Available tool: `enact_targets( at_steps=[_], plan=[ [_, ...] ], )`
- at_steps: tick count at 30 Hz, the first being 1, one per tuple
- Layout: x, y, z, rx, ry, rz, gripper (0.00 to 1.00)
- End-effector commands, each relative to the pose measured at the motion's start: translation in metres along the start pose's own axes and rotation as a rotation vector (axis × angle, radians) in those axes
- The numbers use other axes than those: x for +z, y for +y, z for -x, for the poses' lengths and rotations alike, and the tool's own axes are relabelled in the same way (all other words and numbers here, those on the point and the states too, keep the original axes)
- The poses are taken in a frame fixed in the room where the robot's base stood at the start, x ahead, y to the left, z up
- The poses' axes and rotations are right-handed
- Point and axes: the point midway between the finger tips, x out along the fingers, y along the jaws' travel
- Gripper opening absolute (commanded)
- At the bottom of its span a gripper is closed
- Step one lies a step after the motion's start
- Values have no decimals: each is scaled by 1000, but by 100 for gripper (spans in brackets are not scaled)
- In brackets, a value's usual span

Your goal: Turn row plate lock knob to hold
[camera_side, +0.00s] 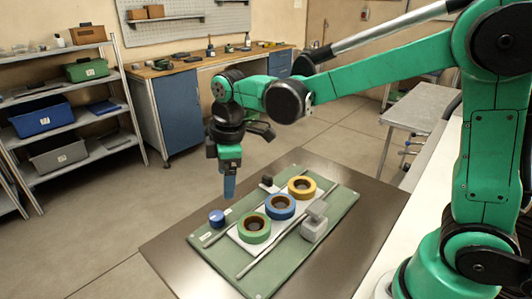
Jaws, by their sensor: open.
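A white row plate (236,238) lies on a green board (335,225) on the dark table. It carries a green reel (254,236), a blue reel (280,216) and a yellow reel (302,195) in a slanting row. A round blue knob-like part (217,218) stands at the board's left edge, and a small black part (267,181) stands at the far edge. I cannot tell for certain which is the lock knob, nor its setting. My gripper (229,190) points down in the air, appearing above the blue part and apart from it. It is open; nothing shows in it.
A grey block (314,227) stands right of the row. Thin rails (273,246) run along both sides of the reels. The brown table (175,245) is bare around the board. Shelves and a workbench (210,65) stand well behind.

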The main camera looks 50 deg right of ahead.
Motion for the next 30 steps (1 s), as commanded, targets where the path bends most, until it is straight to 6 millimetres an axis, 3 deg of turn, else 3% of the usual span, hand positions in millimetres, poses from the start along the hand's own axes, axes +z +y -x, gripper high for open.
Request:
enact_targets(
  at_steps=[3, 9, 21, 30],
  plan=[
    [-15, 4, -21, -61, -42, 157, 73],
    [-24, 5, -40, -116, -72, 288, 73],
    [-20, 0, -87, -120, -74, 298, 73],
    [-19, -1, -96, -119, -74, 297, 73]
  ],
)
